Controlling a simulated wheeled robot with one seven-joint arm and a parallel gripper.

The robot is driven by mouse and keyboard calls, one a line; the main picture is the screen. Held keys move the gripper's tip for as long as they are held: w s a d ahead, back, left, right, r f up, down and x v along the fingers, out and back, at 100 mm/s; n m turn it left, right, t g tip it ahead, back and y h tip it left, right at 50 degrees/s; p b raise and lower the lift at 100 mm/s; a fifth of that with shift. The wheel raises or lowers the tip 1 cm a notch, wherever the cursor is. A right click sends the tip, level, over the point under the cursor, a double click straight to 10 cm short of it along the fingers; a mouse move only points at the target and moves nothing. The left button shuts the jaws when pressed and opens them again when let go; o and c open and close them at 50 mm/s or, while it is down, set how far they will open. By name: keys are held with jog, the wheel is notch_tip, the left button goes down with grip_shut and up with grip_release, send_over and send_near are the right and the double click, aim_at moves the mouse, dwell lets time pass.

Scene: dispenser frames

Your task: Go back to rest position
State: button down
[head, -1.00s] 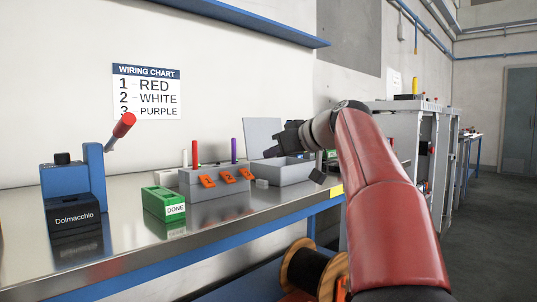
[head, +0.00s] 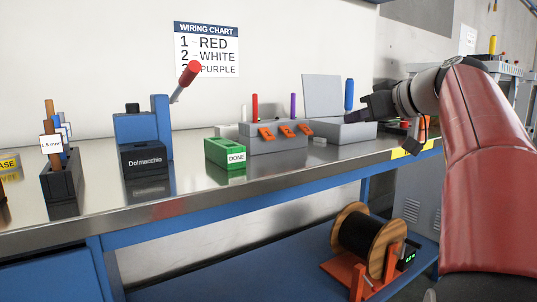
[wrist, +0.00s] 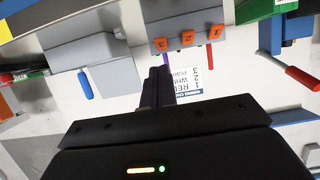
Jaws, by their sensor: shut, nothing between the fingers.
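The grey wire holder (head: 275,140) with orange number tags stands left of the box. The fingers are apart from these things as far as the views show.
On the steel bench (head: 110,212) stand a green DONE box (head: 225,153), the blue Dolmacchio device (head: 145,143) with a red-handled lever, and a dark holder (head: 62,183). A cable spool (head: 362,238) sits on the lower shelf.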

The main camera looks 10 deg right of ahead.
jog(key=s+a+f+m+g+h+p, duration=0.1)
jog(key=s+a+f+g+p, duration=0.15)
jog(key=a+f, duration=0.3)
jog(key=s+a+f+m+g+h+p, duration=0.1)
jog(key=s+a+f+m+g, duration=0.1)
jog(key=s+a+f, duration=0.4)
jog(key=s+a+f+g+h+p, duration=0.1)
jog(key=s+a+f+p, duration=0.1)
jog(key=s+f, duration=0.6)
jog(key=s+a+f+m+g+h+p, duration=0.1)
jog(key=s+a+f+g+p, duration=0.1)
jog(key=s+a+f, duration=0.2)
jog(key=s+f, duration=0.3)
jog(key=f, duration=0.2)
jog(key=shift+s+f+h, duration=0.2)
jog(key=shift+s+h, duration=0.15)
jog(key=shift+h, duration=0.05)
